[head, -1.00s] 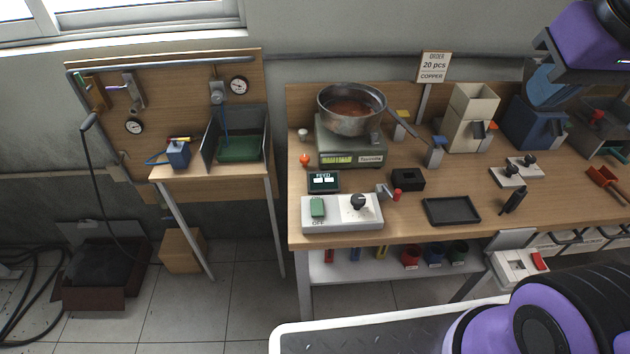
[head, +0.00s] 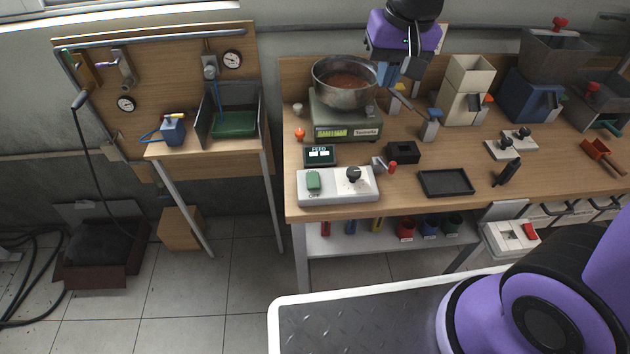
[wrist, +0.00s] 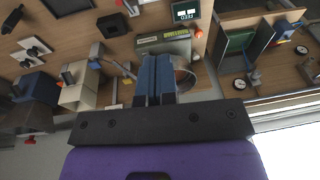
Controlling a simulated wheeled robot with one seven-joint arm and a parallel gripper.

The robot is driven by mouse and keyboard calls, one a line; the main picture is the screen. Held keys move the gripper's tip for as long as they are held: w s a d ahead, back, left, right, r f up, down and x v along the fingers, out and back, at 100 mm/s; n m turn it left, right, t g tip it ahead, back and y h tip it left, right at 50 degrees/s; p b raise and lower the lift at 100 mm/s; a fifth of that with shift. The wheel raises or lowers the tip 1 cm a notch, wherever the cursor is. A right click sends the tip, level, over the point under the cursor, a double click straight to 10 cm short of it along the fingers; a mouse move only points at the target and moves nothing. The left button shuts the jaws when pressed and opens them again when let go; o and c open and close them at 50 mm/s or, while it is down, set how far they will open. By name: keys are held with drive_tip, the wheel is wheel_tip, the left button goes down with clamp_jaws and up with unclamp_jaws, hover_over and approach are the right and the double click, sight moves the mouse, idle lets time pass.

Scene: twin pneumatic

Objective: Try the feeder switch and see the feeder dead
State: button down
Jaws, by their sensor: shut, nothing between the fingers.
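A white control box (head: 365,197) lies at the bench's front left. It has a green rocker switch (head: 313,180) with "OFF" printed below it and a black knob (head: 353,174). A dark display marked FEED (head: 319,155) stands behind it; its two small windows are too small to read. My gripper (head: 388,78) is above the bench's back, beside the right rim of a metal pan (head: 345,98). Its blue fingers (wrist: 155,80) are together and empty in the wrist view. It is well away from the switch, behind and to the right of it.
The pan of copper-coloured bits sits on a scale (head: 345,132), its handle pointing right. A beige hopper (head: 462,100) and a blue bin (head: 532,115) stand further right. A black tray (head: 446,183) and a black block (head: 403,152) lie near the box.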

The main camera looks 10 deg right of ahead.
drive_tip(key=g, duration=0.2)
hover_over(315, 188)
wheel_tip(315, 188, down, 14)
drive_tip(key=shift+f+h, duration=0.25)
drive_tip(key=shift+h, duration=0.15)
wheel_tip(315, 188, down, 14)
drive_tip(key=shift+s+f, duration=0.1)
drive_tip(key=shift+f, duration=0.05)
idle(0.3)
idle(0.4)
drive_tip(key=shift+r, duration=0.85)
